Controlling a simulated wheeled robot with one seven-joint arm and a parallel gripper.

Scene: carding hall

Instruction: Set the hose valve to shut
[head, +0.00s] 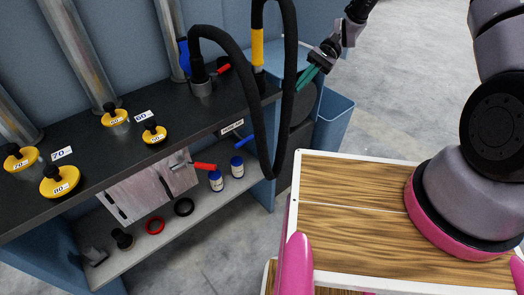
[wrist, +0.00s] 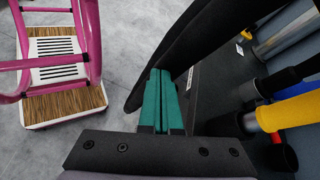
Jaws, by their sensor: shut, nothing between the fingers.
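The hose valve (head: 201,84) stands on the dark bench top as a grey fitting with a black hose (head: 236,55) rising from it. Its red lever (head: 222,69) points out to the right, tilted slightly up. My gripper (head: 307,77) is to the right of the lever, beyond the bench end and the hanging hose loop, apart from the lever. Its green fingers are together and empty, as the wrist view also shows (wrist: 161,100). In the wrist view the hose (wrist: 185,48) passes close by the fingers; a small red piece (wrist: 276,137) shows at right, possibly the lever.
The hose loop hangs between my gripper and the valve, beside a yellow sleeve (head: 257,48). Yellow numbered weights (head: 61,181) stand on the bench at left. The lower shelf (head: 150,238) holds bottles, rings and tools. A blue bin (head: 338,108) stands beyond the bench.

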